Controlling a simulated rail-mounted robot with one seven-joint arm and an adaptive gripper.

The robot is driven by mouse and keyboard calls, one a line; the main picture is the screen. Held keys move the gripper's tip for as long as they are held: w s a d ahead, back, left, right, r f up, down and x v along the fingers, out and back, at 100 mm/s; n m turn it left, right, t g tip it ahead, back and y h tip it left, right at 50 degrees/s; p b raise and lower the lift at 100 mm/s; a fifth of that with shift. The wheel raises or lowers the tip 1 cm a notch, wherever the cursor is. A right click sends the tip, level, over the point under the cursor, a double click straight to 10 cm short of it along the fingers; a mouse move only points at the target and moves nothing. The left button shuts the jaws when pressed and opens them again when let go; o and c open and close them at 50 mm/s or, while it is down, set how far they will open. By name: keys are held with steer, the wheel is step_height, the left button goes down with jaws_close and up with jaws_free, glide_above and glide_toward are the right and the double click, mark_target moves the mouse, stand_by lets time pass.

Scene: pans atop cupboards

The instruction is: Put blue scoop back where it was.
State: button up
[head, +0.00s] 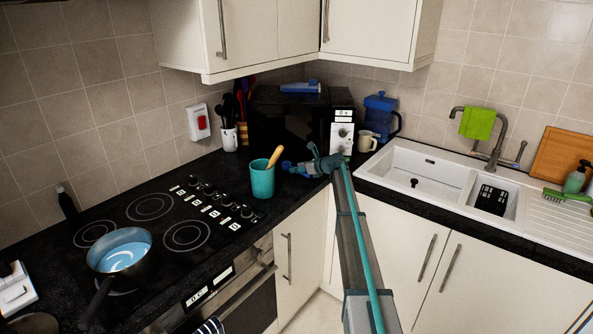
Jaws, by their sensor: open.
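My gripper (312,162) is at the end of my arm, above the counter corner between the teal pot and the microwave. A small dark blue shape (291,168) shows right at its tip, low over or on the counter. It may be the blue scoop, but it is too small to be sure, and I cannot tell whether it touches the fingers. The jaws are open. Another blue object (300,87) lies on top of the black microwave (285,118); its exact kind is unclear.
A teal pot (262,182) with a wooden utensil stands left of my gripper. A pan (122,255) with blue contents sits on the hob. A cream mug (367,141) and blue jug (381,115) stand right of the microwave. The sink (420,165) is at right; cupboards overhang the corner.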

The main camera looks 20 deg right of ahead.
steer(key=b+v, duration=0.2)
steer(key=v, duration=0.9)
steer(key=shift+s+b, duration=0.1)
steer(key=shift+b, duration=0.25)
